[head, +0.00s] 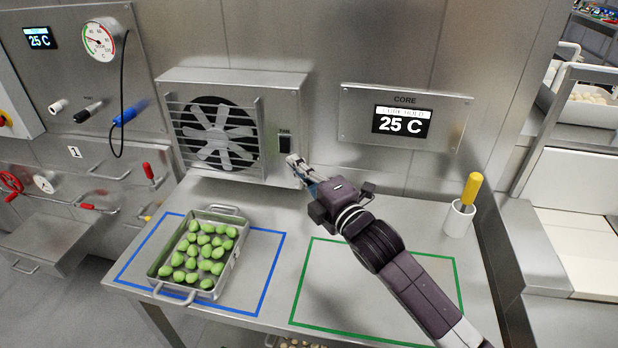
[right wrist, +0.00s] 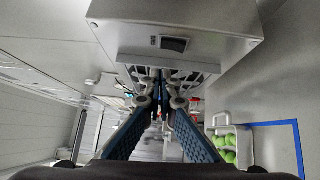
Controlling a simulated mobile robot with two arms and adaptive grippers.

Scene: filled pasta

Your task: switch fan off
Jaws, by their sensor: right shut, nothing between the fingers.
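The fan (head: 216,132) sits in a steel housing at the back of the steel table, behind a slatted grille. Its black rocker switch (head: 285,143) is on the right side of the housing front, under a small label. In the right wrist view the switch (right wrist: 174,44) shows just above the fingertips. My right gripper (head: 293,160) is shut and empty, its tips just below and right of the switch in the head view. Whether the tips touch the housing I cannot tell. In the right wrist view the closed fingers (right wrist: 164,92) point toward the housing. My left gripper is not in view.
A tray (head: 160,272) of green filled pasta stands in the blue outline on the left. A green outline (head: 296,296) lies under my right arm. A white cup (head: 458,222) with a yellow-handled tool stands right. A core display (head: 403,122) reads 25 C.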

